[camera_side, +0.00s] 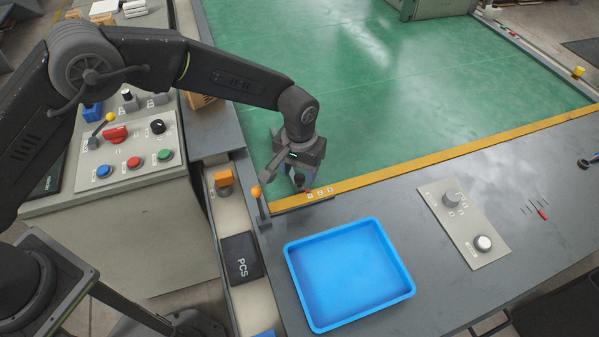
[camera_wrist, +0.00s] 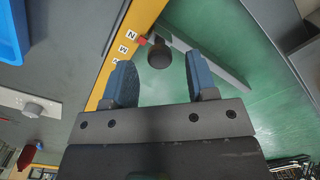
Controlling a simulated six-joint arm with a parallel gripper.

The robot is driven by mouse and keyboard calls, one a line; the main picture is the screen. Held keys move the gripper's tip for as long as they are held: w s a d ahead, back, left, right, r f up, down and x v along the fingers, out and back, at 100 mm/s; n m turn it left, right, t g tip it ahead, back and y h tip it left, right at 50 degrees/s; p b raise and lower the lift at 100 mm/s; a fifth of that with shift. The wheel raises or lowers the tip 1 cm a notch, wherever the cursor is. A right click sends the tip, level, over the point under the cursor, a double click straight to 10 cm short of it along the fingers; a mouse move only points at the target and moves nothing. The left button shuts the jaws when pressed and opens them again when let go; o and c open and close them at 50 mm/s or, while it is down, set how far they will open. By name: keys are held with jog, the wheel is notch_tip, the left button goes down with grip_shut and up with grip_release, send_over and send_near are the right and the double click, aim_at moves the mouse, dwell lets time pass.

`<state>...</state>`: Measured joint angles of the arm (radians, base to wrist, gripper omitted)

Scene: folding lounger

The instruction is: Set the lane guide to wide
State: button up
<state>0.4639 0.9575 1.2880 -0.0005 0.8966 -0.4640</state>
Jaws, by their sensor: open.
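The lane guide has a dark round knob (camera_wrist: 159,56) with a red pointer (camera_wrist: 142,41), and a grey bar (camera_wrist: 215,62) runs from it over the green surface. The pointer sits beside the label N (camera_wrist: 131,34) on the yellow strip; S (camera_wrist: 122,50) and a third, hard-to-read label (camera_wrist: 114,62) follow along the strip. My gripper (camera_wrist: 161,78) is open, its blue fingers on either side of the knob's line, with the knob just beyond the tips. In the side view my gripper (camera_side: 300,182) is low over the strip's left end and hides most of the guide.
A blue tray (camera_side: 350,318) lies on the grey bench in front. A lever with an orange ball (camera_side: 256,191) stands close left of my gripper. A panel with two knobs (camera_side: 464,222) is to the right. The green surface (camera_side: 400,90) behind is clear.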

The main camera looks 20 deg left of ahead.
jog(key=shift+f, duration=0.85)
grip_shut()
